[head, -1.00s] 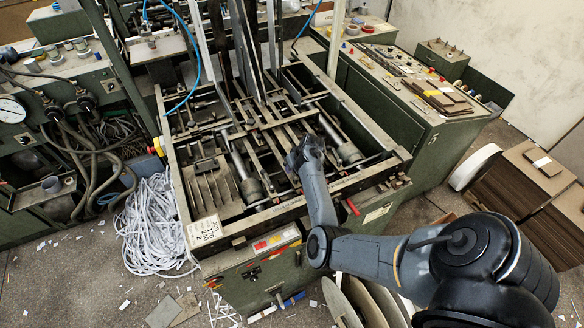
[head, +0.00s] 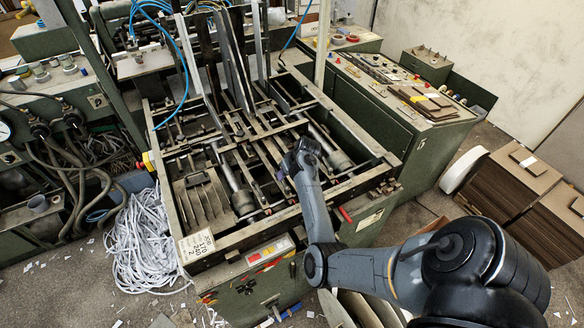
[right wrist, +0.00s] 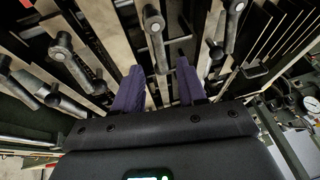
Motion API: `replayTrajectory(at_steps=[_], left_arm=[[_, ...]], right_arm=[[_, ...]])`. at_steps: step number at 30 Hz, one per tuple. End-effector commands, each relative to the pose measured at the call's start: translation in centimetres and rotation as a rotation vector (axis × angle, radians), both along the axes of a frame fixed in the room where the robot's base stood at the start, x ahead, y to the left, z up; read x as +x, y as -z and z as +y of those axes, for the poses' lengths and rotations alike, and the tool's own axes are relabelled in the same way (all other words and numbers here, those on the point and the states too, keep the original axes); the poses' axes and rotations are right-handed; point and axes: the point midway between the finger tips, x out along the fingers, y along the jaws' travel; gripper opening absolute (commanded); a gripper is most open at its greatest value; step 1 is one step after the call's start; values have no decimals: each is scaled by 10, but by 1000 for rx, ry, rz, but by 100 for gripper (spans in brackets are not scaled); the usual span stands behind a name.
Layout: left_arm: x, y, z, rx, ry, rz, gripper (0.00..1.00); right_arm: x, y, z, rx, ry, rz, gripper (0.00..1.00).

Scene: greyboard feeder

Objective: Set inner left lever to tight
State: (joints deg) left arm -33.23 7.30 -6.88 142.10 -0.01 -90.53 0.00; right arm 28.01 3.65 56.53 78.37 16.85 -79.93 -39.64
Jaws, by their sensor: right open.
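My right gripper (head: 285,165) is over the front part of the open green machine frame (head: 285,213), among its metal bars. In the right wrist view, the right gripper (right wrist: 160,82) has its two purple fingers spread apart. A grey lever with a round end (right wrist: 153,20) runs down toward the gap between the fingers; I see no grip on it. Other levers with round ends stand on either side, one to the left (right wrist: 62,45) and one to the right (right wrist: 235,8). I cannot tell which is the inner left lever. My left gripper is not in view.
Upright metal bars (head: 240,70) rise behind the work area. A red handle (head: 345,214) sticks out at the front edge. A green control cabinet (head: 415,140) stands to the right. White strips (head: 140,245) lie on the floor at the left.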

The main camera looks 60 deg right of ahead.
Motion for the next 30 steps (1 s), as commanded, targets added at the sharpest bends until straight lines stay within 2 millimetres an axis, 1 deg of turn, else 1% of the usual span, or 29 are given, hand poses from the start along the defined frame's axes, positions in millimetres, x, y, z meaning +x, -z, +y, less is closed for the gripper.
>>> replayTrajectory(at_steps=[1,6,12,18,30], left_arm=[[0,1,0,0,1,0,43],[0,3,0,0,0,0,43],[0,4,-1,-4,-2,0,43],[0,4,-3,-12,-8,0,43],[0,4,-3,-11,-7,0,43]], right_arm=[[-4,-8,0,-3,0,0,41],[-16,-34,2,-3,0,0,41],[-25,-53,4,0,0,0,41],[-27,-60,5,1,0,-1,41],[-28,-59,5,1,0,2,41]])
